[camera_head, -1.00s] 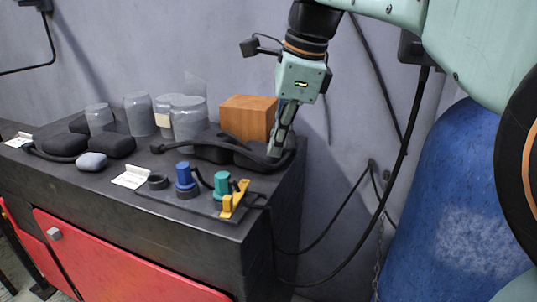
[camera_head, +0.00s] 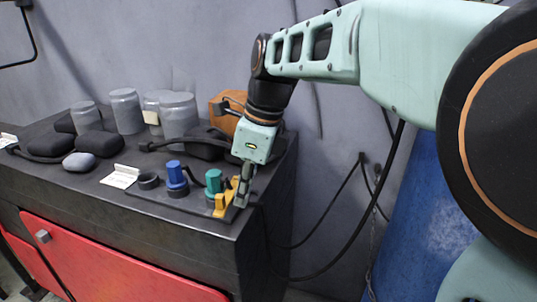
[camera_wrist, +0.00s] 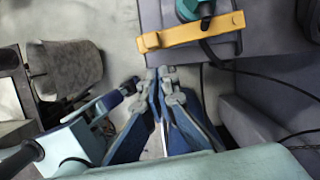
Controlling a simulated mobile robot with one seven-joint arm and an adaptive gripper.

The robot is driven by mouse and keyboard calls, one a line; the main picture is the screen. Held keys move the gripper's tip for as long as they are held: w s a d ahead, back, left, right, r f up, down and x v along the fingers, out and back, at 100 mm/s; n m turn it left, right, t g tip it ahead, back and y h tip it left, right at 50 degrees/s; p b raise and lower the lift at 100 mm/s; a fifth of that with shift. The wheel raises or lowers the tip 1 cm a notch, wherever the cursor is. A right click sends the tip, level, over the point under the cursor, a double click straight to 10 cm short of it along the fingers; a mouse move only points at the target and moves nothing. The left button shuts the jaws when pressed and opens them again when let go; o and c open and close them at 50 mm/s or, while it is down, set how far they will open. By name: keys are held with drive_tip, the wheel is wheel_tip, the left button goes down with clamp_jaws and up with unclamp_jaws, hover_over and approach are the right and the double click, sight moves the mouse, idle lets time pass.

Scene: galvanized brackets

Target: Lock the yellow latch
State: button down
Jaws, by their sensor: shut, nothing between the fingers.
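The yellow latch (camera_head: 226,198) stands at the right front end of a dark base strip on the cabinet top, beside a teal knob (camera_head: 213,182). In the wrist view the yellow latch (camera_wrist: 190,32) is a bar lying across the base, with the teal knob (camera_wrist: 195,8) behind it. My gripper (camera_head: 241,202) is shut and empty. It points down just right of the latch, near the cabinet's edge. In the wrist view its fingertips (camera_wrist: 167,75) lie just below the bar. I cannot tell whether they touch it.
A blue knob (camera_head: 175,176) and a dark ring (camera_head: 148,181) share the strip. A blue barrel (camera_head: 418,215) and hanging cables (camera_head: 340,199) are to the right.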

sight(223, 200)
drive_tip(key=shift+w+a, duration=0.15)
drive_tip(key=shift+a, duration=0.85)
drive_tip(key=shift+a+r+p, duration=0.1)
drive_tip(key=shift+p, duration=0.25)
drive_tip(key=shift+a+r+p, duration=0.1)
drive_tip(key=shift+a+p, duration=0.45)
drive_tip(key=shift+p, duration=0.1)
drive_tip(key=shift+a, duration=0.3)
drive_tip(key=shift+d, duration=0.15)
